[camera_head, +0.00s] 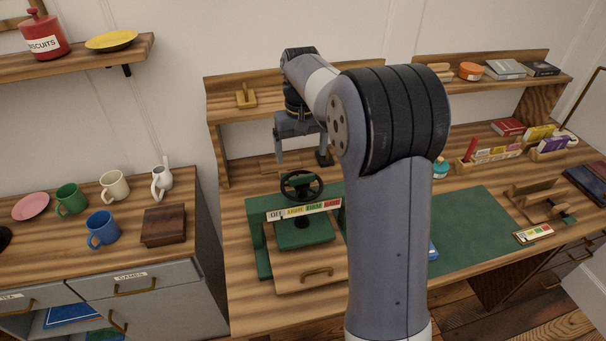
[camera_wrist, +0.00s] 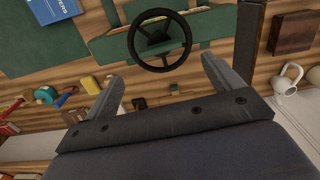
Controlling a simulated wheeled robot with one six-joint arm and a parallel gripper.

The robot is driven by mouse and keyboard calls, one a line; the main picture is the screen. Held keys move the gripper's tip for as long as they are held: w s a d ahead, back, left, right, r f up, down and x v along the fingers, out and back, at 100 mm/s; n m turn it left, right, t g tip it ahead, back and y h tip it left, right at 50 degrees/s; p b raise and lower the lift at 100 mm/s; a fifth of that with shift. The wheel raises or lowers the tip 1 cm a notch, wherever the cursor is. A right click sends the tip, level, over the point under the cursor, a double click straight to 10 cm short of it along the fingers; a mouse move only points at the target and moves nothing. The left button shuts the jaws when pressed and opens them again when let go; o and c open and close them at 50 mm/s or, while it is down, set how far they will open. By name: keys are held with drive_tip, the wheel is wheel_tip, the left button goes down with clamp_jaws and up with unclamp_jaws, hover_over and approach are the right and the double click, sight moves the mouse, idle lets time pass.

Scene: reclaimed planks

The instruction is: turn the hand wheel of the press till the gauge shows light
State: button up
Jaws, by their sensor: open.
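The press (camera_head: 262,240) is green and stands on the bench, with a dark hand wheel (camera_head: 318,187) on top. Its gauge (camera_head: 303,210) is a strip on the front with a white part marked OFF, then yellow, green and red parts. I cannot make out where the gauge points. My gripper (camera_head: 302,161) is open and empty, fingers down, above and behind the wheel in the head view. In the wrist view the wheel (camera_wrist: 132,43) lies just beyond the fingertips of my gripper (camera_wrist: 161,68), apart from them.
A green mat (camera_head: 470,235) lies to the right, partly behind my arm. Mugs and a dark box (camera_head: 163,226) stand on the left cabinet.

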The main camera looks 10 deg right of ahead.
sight(302, 176)
wheel_tip(302, 176, down, 8)
drive_tip(key=shift+p, duration=0.45)
drive_tip(key=c, duration=1)
drive_tip(key=m, duration=0.3)
drive_tip(key=shift+m, duration=0.3)
drive_tip(key=shift+r+m, duration=0.1)
drive_tip(key=shift+m, duration=1.8)
